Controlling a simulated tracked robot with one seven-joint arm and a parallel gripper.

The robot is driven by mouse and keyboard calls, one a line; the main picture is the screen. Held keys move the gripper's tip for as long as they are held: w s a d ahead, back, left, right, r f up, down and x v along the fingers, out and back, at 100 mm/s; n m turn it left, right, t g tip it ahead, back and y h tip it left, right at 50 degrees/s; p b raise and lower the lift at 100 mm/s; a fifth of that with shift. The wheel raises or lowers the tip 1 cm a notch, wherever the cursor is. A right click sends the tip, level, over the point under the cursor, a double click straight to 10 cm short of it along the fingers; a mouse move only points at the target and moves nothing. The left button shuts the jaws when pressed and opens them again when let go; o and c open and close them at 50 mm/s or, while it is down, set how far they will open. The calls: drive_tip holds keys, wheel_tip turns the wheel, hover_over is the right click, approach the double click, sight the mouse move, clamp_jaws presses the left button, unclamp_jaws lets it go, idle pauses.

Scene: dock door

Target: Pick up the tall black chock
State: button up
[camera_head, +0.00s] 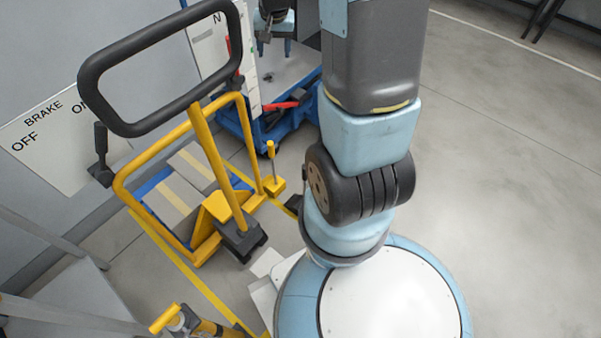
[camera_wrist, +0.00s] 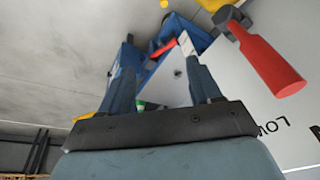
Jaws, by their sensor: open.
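I cannot make out the tall black chock with certainty in either view. A small black piece (camera_head: 293,203) is on the floor beside my arm, partly hidden by it; its shape is unclear. My gripper (camera_wrist: 155,46) is open, with its two dark blue fingers apart and nothing visible held between them. In the head view my gripper (camera_head: 268,18) is small at the top edge, above the blue-framed cart (camera_head: 308,112), and partly cut off.
A yellow pallet truck (camera_head: 202,125) with a black loop handle stands left, by the brake panel (camera_head: 60,140). A red lever (camera_wrist: 270,68) is close to my gripper's right in the wrist view. A red bar (camera_head: 281,105) is on the cart. Floor at right (camera_head: 510,200) is clear.

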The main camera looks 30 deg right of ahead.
drive_tip(key=w+d+f+m+g, duration=0.1)
drive_tip(key=d+f+m, duration=0.15)
drive_tip(key=f, duration=0.85)
drive_tip(key=d+f+m+g, duration=0.1)
drive_tip(key=d+f, duration=0.2)
drive_tip(key=f, duration=0.9)
drive_tip(key=s+f, duration=0.2)
drive_tip(key=f, duration=0.4)
drive_tip(key=s+d+f+m, duration=0.1)
drive_tip(key=s+f, duration=0.1)
drive_tip(key=f, duration=0.4)
drive_tip(key=s+f+m, duration=0.1)
drive_tip(key=s+f, duration=0.1)
drive_tip(key=f, duration=0.5)
drive_tip(key=shift+s+d+m+g+y, duration=0.25)
drive_tip(key=shift+s+d+g+y, duration=0.05)
drive_tip(key=shift+s+d+g, duration=0.1)
drive_tip(key=shift+f, duration=6.85)
drive_tip(key=shift+c, duration=0.2)
clamp_jaws()
